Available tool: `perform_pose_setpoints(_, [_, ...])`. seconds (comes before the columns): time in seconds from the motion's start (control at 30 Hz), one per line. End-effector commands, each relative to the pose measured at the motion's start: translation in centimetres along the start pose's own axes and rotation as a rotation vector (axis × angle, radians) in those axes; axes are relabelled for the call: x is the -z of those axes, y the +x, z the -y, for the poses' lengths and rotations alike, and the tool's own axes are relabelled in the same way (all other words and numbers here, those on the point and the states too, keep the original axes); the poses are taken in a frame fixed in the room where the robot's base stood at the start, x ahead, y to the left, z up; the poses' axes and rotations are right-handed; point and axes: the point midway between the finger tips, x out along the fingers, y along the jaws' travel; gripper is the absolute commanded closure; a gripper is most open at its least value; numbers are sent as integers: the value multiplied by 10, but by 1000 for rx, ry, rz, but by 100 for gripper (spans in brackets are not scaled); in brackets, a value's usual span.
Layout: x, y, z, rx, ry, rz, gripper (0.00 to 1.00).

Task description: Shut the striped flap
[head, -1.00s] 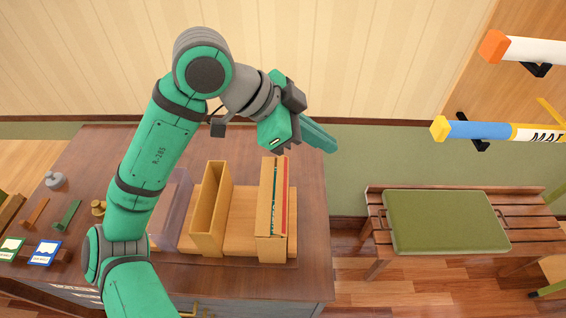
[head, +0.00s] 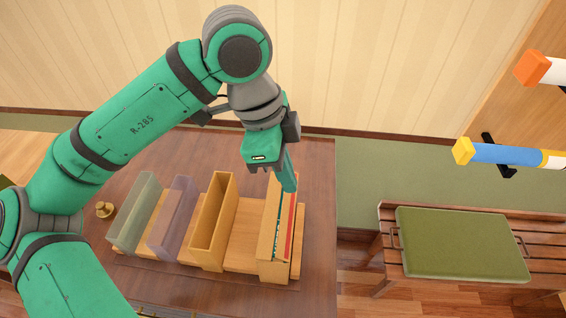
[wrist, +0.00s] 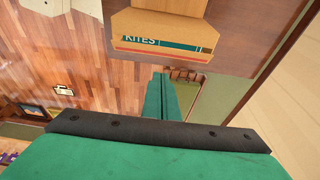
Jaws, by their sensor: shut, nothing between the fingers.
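A cardboard box (head: 268,240) stands at the right end of the row on the table. A panel with teal and red stripes (head: 290,232), the striped flap, runs along its right part; its exact angle is hard to tell. In the wrist view the box (wrist: 160,25) is at the top, with the striped strip (wrist: 175,46) lettered "KITES" along its lower edge. My gripper (head: 290,188) is shut and empty, its fingertips at the far end of the box, over or beside the striped panel. Contact cannot be told. The fingers also show in the wrist view (wrist: 163,80).
An open-topped tan box (head: 206,240), a purple see-through box (head: 172,222) and a greenish see-through box (head: 135,215) stand to the left. A brass knob (head: 105,209) is further left. A bench with a green cushion (head: 460,245) stands right of the table (head: 318,260).

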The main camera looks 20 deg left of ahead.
Motion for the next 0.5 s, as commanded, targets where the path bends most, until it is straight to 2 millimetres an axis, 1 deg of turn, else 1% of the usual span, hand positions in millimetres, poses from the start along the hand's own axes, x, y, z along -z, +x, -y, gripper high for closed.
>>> perform_pose_setpoints(0.03, [-1,10,0,-1,-2,0,100])
perform_pose_setpoints(0.23, [-2,46,-1,-1,-3,0,100])
perform_pose_setpoints(0.3, [-12,52,0,0,-7,-1,100])
perform_pose_setpoints(0.5, [-25,66,0,0,-5,-2,100])
